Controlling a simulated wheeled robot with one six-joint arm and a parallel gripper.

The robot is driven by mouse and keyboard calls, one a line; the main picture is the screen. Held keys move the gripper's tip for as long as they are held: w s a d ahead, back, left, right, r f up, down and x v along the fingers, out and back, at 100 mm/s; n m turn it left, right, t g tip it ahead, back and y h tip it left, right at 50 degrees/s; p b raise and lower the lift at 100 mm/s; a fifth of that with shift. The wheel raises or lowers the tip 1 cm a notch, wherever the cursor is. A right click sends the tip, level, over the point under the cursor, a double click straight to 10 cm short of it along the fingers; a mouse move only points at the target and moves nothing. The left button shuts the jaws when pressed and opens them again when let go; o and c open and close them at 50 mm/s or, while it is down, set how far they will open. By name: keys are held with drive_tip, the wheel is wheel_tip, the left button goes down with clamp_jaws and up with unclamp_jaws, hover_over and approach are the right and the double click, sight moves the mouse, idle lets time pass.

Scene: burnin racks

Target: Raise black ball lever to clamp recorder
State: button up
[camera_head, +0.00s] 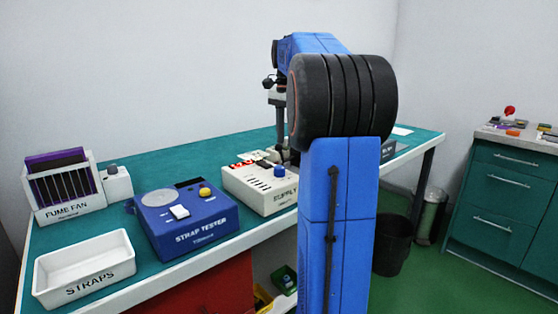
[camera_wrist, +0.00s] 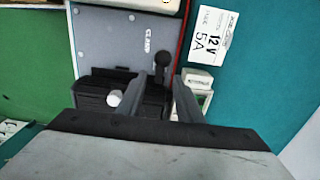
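In the wrist view, the black ball lever (camera_wrist: 162,61) shows as a round black knob on a short dark stem. It is beside the lettering on a grey-blue clamp panel (camera_wrist: 110,36). My gripper (camera_wrist: 160,80) has its two dark fingers apart, and the ball appears between and just beyond their tips. I cannot tell whether either finger touches it. A black unit (camera_wrist: 97,88), possibly the recorder, lies by the left finger with a white knob (camera_wrist: 114,98). In the head view, my arm hides the lever and most of the gripper.
A white 12V 5A card (camera_wrist: 213,32) lies on the teal bench right of the panel. A small pale box (camera_wrist: 198,82) is by the right finger. The supply box (camera_head: 262,187), strap tester (camera_head: 185,228) and straps tray (camera_head: 85,282) stand along the bench.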

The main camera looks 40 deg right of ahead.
wheel_tip(320, 180, up, 7)
idle(0.9)
idle(0.5)
